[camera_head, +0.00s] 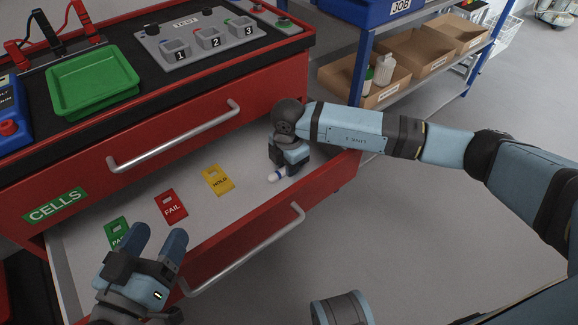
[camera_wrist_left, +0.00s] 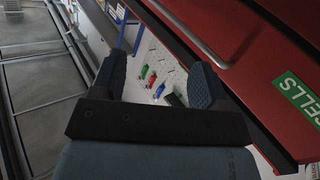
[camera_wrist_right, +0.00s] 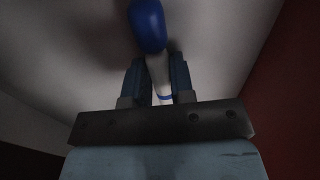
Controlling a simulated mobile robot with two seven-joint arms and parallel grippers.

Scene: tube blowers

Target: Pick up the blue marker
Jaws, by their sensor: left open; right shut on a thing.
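The blue marker, white with a blue cap, lies low in the open red drawer in the head view (camera_head: 277,176), below my right gripper (camera_head: 290,168). In the right wrist view its blue cap (camera_wrist_right: 147,26) sticks out beyond the fingers, and its white barrel is between them. My right gripper (camera_wrist_right: 158,80) is shut on the marker, close to the drawer floor. My left gripper (camera_head: 158,245) is open and empty above the drawer's near left part; it also shows in the left wrist view (camera_wrist_left: 158,82).
The drawer (camera_head: 240,212) also holds a green tag (camera_head: 117,232), a red FAIL tag (camera_head: 171,206) and a yellow HOLD tag (camera_head: 218,180). A green tray (camera_head: 95,84) and a grey numbered block (camera_head: 200,42) stand on the cabinet top. A shelf with cardboard bins (camera_head: 420,52) stands at the right.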

